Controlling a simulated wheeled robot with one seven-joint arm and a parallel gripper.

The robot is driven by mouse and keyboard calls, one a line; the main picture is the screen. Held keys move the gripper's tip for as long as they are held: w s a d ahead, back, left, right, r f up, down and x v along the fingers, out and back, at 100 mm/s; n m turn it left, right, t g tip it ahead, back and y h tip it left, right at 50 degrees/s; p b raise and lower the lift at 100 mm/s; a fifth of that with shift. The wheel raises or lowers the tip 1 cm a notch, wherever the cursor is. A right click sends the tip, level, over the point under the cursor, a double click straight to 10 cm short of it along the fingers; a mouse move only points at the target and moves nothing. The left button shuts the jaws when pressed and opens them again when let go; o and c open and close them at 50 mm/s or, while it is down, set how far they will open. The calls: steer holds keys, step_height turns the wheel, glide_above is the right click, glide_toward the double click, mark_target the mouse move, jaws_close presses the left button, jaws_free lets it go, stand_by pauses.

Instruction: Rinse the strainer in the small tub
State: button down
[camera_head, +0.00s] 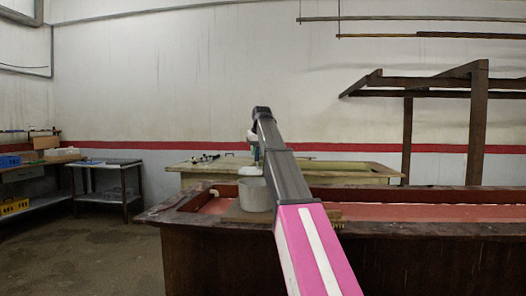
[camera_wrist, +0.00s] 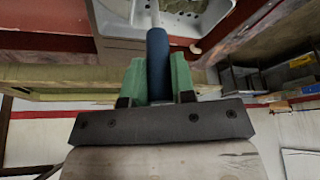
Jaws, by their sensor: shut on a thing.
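A grey tub (camera_head: 257,196) stands on the near edge of the dark wooden bench, left of my arm. The pale strainer (camera_head: 249,171) appears just above the tub's rim; the head view does not settle whether it is over the opening. In the head view my gripper (camera_head: 254,150) is small and partly hidden by my arm. The tub's inside is hidden.
The dark wooden bench (camera_head: 430,228) has a raised rim around a reddish top. A pale table (camera_head: 200,167) stands behind it. Wooden posts and beams (camera_head: 478,120) rise at right. A side table (camera_head: 107,164) and crates stand at left, with open floor in front.

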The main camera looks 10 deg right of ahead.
step_height(320, 180, down, 10)
steer(key=d, duration=0.2)
steer(key=shift+s+d+f, duration=0.2)
steer(key=shift+d, duration=0.15)
stand_by(0.8)
steer(key=shift+r, duration=0.2)
stand_by(0.3)
steer(key=shift+r, duration=0.4)
steer(key=shift+f, duration=0.1)
steer(key=shift+f, duration=0.85)
steer(key=shift+r, duration=0.15)
steer(key=shift+r, duration=0.7)
steer(key=shift+f, duration=0.1)
